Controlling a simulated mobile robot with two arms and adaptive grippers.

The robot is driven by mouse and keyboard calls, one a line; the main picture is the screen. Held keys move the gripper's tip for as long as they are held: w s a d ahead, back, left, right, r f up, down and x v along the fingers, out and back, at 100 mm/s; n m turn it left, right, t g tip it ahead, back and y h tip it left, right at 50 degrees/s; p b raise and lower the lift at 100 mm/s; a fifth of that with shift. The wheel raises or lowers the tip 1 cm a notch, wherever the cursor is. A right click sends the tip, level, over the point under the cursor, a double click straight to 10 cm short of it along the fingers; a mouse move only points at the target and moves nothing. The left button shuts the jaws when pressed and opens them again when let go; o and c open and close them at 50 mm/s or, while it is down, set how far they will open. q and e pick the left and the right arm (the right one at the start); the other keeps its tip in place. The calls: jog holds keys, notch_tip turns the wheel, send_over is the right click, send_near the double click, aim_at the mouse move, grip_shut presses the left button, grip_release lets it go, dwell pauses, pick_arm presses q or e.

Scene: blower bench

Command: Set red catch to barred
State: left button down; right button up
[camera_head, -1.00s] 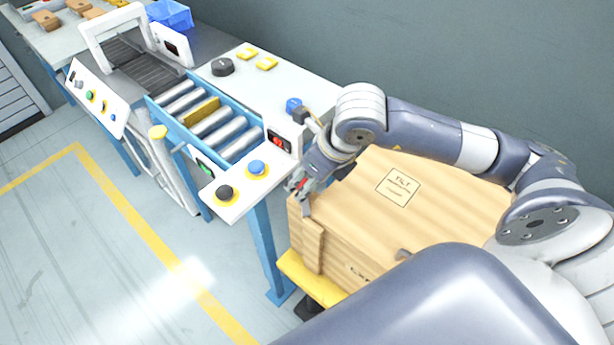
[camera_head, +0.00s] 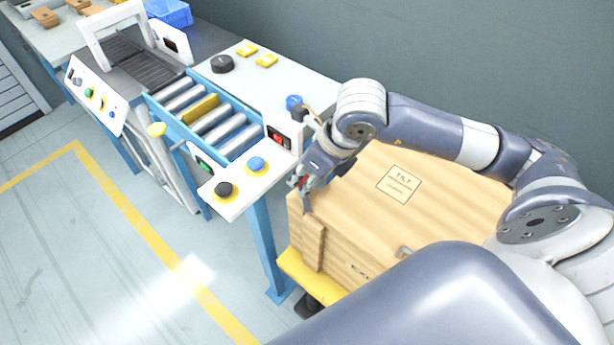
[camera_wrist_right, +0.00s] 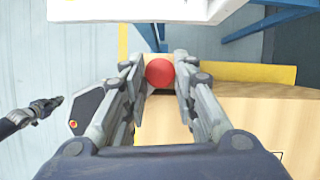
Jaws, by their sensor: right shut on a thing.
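The red catch shows as a round red knob (camera_wrist_right: 160,72) between my right gripper's fingers in the right wrist view. It is at the near left end of the wooden crate's top, and a bit of red shows in the head view (camera_head: 303,182). My right gripper (camera_head: 301,187) is shut on this knob. The rest of the catch is hidden by the fingers, so I cannot tell its setting. What looks like my left gripper (camera_wrist_right: 45,107) is small at the left of the right wrist view, away from the catch; its jaws are too small to read.
The wooden crate (camera_head: 360,215) stands on a yellow support (camera_head: 308,277). Close on its left is the bench panel with a black button (camera_head: 224,190) and a blue button (camera_head: 257,165). A roller conveyor (camera_head: 215,125) lies behind. The floor at left is clear.

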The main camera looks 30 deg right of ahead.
jog(key=shift+o, duration=0.2)
jog(key=n+b, duration=0.1)
jog(key=b, duration=0.1)
jog(key=n+y+b, duration=0.1)
jog(key=n+b, duration=0.1)
jog(key=shift+w+d+f+n+g, duration=0.15)
jog(key=shift+f+n+g, duration=0.05)
jog(key=shift+n+g, duration=0.1)
jog(key=shift+r+n+g+y+b, duration=0.1)
jog(key=shift+n+g+y+b, duration=0.25)
jog(key=shift+n+b, duration=0.8)
jog(key=shift+c, duration=0.2)
jog(key=shift+w+d+r+n+g+y+b, duration=0.1)
jog(key=shift+n+g+y+b, duration=0.2)
jog(key=shift+n+b, duration=0.4)
jog(key=shift+o, duration=0.2)
jog(key=shift+n, duration=0.35)
jog(key=shift+c, duration=0.2)
jog(key=o, duration=1.1)
